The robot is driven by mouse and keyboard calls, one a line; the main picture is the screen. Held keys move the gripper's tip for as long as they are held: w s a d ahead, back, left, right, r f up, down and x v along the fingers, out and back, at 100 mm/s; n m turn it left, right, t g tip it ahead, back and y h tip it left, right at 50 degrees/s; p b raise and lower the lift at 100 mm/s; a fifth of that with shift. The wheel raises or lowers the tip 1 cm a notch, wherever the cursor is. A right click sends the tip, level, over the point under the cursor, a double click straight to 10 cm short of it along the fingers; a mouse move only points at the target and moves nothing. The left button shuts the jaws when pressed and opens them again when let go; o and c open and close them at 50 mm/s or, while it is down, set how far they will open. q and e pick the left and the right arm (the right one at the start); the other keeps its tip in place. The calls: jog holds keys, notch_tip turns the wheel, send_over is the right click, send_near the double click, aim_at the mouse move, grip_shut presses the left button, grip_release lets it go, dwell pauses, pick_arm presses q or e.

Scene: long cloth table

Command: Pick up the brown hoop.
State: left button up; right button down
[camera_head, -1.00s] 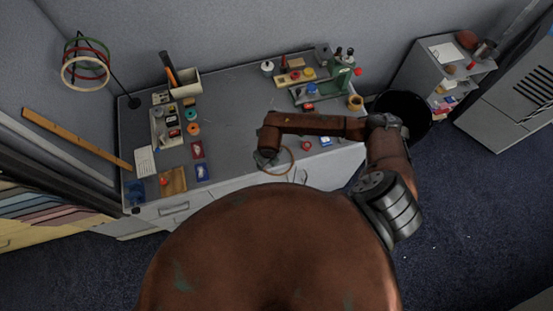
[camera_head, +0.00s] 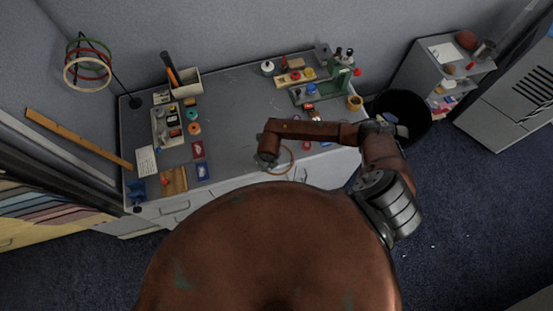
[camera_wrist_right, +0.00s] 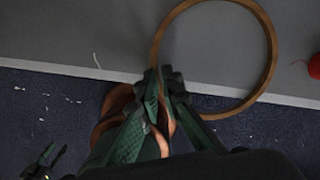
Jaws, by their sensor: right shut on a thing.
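The brown hoop (camera_head: 294,160) is a thin ring at the front edge of the table, beside my right gripper (camera_head: 266,161). In the right wrist view the hoop (camera_wrist_right: 272,50) overlaps the table's front edge, part of it seen against the floor. My right gripper (camera_wrist_right: 166,78) is shut on the near left part of its rim. I cannot tell how far the hoop is above the table. My left arm does not show in the head view. A dark green part, perhaps my left gripper (camera_wrist_right: 44,158), shows at the lower left of the wrist view; its state is unclear.
A red ball (camera_wrist_right: 315,66) lies on the table right of the hoop. A stand with several rings (camera_head: 86,62) is at the far left. A pen box (camera_head: 186,84), trays and small items line the table's left and back. The table's middle (camera_head: 236,115) is clear.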

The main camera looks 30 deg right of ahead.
jog(key=shift+r, duration=0.1)
dwell(0.3)
jog(key=shift+r, duration=0.25)
notch_tip(320, 180, up, 2)
jog(key=s+a+r+b, duration=0.1)
jog(key=s+r+b, duration=0.2)
jog(key=s+r, duration=0.7)
jog(key=s, duration=0.4)
jog(key=shift+a+r, duration=0.15)
jog(key=shift+a, duration=0.2)
